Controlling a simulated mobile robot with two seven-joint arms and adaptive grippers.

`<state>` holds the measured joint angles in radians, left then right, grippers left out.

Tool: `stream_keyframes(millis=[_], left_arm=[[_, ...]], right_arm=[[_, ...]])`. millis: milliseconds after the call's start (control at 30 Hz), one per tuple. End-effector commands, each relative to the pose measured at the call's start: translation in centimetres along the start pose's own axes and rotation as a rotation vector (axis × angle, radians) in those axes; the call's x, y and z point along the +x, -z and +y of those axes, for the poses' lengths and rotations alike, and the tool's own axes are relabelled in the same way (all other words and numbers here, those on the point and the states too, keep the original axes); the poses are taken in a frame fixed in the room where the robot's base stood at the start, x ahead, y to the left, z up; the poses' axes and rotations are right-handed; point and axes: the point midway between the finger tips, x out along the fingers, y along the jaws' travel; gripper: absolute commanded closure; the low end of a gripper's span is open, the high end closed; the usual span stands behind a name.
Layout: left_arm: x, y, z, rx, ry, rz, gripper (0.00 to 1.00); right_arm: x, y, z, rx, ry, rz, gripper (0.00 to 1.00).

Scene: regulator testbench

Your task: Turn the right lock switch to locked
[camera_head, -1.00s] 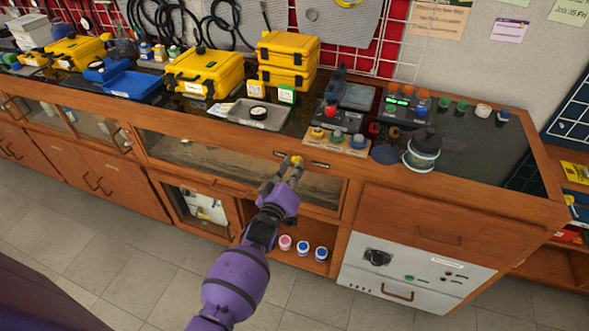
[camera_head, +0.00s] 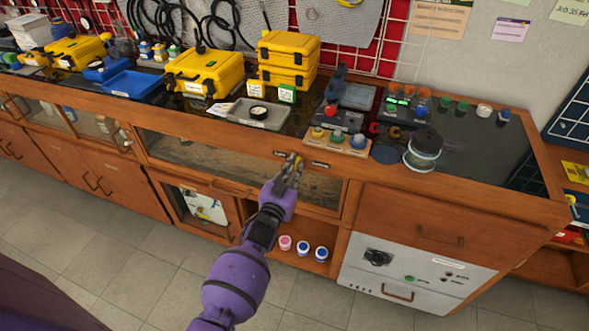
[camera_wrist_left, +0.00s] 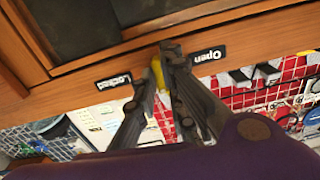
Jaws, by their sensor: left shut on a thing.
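The right lock switch is a small yellow knob (camera_wrist_left: 157,74) on the wooden front rail of the bench. In the left wrist view it lies between the "Locked" label (camera_wrist_left: 114,80) and the "Open" label (camera_wrist_left: 207,56), both tilted. My left gripper (camera_head: 292,160) is at the knob in the head view, with its fingers closed around it; they hide most of the knob. The left wrist view shows its fingertips (camera_wrist_left: 158,62) on either side of the yellow. The knob's exact angle is hard to tell. My right gripper is not in view.
Glass-fronted compartments (camera_head: 200,160) lie along the bench front. A grey panel with a dial (camera_head: 378,257) is at the lower right. Yellow cases (camera_head: 203,70) and a grey tray (camera_head: 258,114) stand on the bench top.

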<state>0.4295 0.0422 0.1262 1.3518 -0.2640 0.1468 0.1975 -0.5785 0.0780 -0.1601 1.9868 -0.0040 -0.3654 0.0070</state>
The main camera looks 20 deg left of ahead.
Motion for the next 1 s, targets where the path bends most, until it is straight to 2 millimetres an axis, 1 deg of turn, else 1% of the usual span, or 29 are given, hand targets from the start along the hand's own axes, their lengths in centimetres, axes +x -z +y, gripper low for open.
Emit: stream_keyframes(millis=[200, 500, 800, 1000], left_arm=[[-0.05, -0.16, 0.0, 0.205, 0.0, -0.001, 1.0], [-0.06, -0.21, -0.03, 0.466, -0.001, -0.003, 1.0], [-0.05, -0.12, -0.06, 0.643, -0.001, -0.002, 1.0], [-0.04, -0.1, -0.07, 0.701, -0.001, -0.002, 1.0]], right_arm=[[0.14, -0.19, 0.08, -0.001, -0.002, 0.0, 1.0], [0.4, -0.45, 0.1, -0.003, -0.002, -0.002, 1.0], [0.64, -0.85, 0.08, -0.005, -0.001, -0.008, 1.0], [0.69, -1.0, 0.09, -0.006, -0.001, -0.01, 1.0]])
